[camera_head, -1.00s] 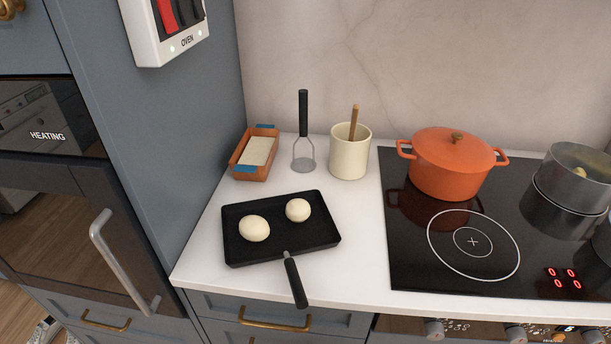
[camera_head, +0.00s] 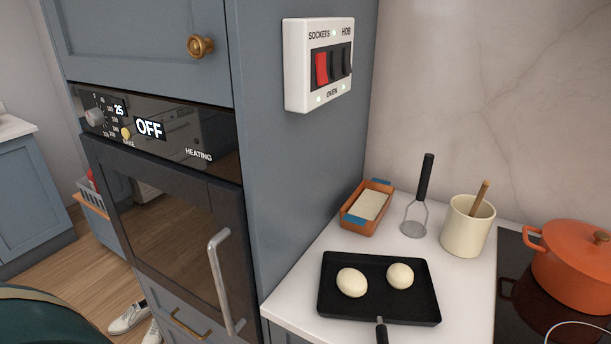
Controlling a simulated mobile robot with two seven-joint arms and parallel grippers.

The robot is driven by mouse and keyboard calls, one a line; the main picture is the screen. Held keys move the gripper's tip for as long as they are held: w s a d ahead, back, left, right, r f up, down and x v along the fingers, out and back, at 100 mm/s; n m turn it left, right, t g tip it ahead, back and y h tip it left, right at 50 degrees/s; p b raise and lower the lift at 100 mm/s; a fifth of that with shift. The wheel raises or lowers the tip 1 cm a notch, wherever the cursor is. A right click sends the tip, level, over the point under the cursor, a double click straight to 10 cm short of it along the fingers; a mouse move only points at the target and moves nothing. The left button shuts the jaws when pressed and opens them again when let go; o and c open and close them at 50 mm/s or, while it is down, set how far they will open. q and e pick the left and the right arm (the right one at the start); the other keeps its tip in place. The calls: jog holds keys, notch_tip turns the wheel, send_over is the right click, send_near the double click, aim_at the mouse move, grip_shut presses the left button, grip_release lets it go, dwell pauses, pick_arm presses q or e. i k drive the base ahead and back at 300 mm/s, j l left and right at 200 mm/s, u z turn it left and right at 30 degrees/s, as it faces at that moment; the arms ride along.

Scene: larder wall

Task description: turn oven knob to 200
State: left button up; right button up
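The built-in oven (camera_head: 180,215) stands at the left, with its door shut and a vertical metal handle (camera_head: 222,280). Its black control panel (camera_head: 180,133) is above the door. At the panel's left end is a grey round knob (camera_head: 96,117) with a printed number scale around it, too small to read where its pointer stands. A small display beside it reads 25. A smaller yellow knob (camera_head: 127,132) sits to its right, next to a display reading OFF. The word HEATING shows farther right. Neither of my grippers is in view.
A switch box (camera_head: 319,99) with a red switch is on the blue side panel. The white counter holds a black pan (camera_head: 350,308) with two dough balls, a loaf dish (camera_head: 354,222), a masher (camera_head: 424,180) and a utensil crock (camera_head: 465,228). Shoes (camera_head: 128,318) show on the floor.

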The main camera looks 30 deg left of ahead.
aim_at(94, 116)
jog(key=l+u, duration=0.1)
jog(key=u, duration=0.3)
jog(key=l+u, duration=0.1)
jog(key=u, duration=0.7)
jog(key=k, duration=0.25)
jog(key=i+u, duration=0.2)
jog(key=k+l, duration=0.05)
